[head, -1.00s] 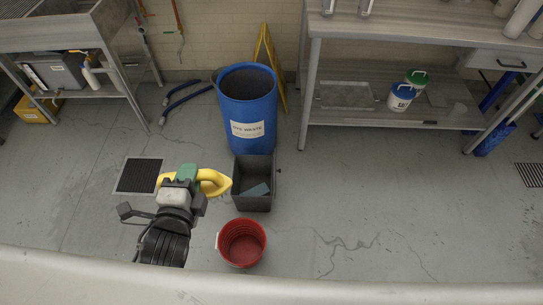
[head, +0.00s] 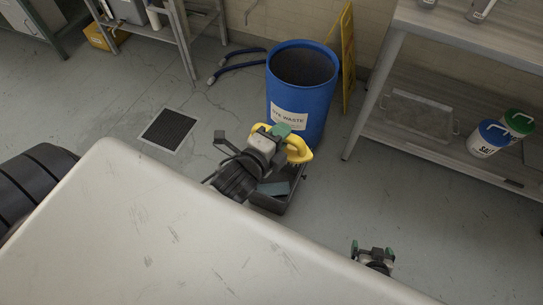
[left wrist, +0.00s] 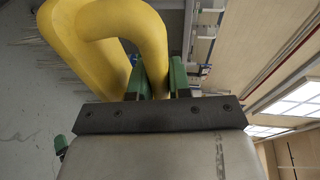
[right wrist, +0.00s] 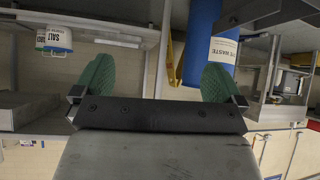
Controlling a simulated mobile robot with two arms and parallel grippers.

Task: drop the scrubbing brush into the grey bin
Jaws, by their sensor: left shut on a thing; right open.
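The scrubbing brush (head: 298,148) has a thick, curved yellow handle. My left gripper (head: 284,133) is shut on it, and the yellow handle (left wrist: 125,35) fills the upper left of the left wrist view, between the green fingers. In the head view the brush appears over the far edge of the grey bin (head: 278,207); its height above the bin is hard to tell. The dark grey bin stands on the floor, partly hidden by my left arm. A flat teal thing (head: 272,187) lies in it. My right gripper (head: 373,252) is open and empty, low in the head view.
A blue waste barrel (head: 300,100) stands just behind the bin, with a yellow folding sign (head: 347,55) beside it. A steel shelf table (head: 440,110) with white tubs (head: 488,140) is at right. A dark floor grate (head: 168,130) lies at left. Floor right of the bin is clear.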

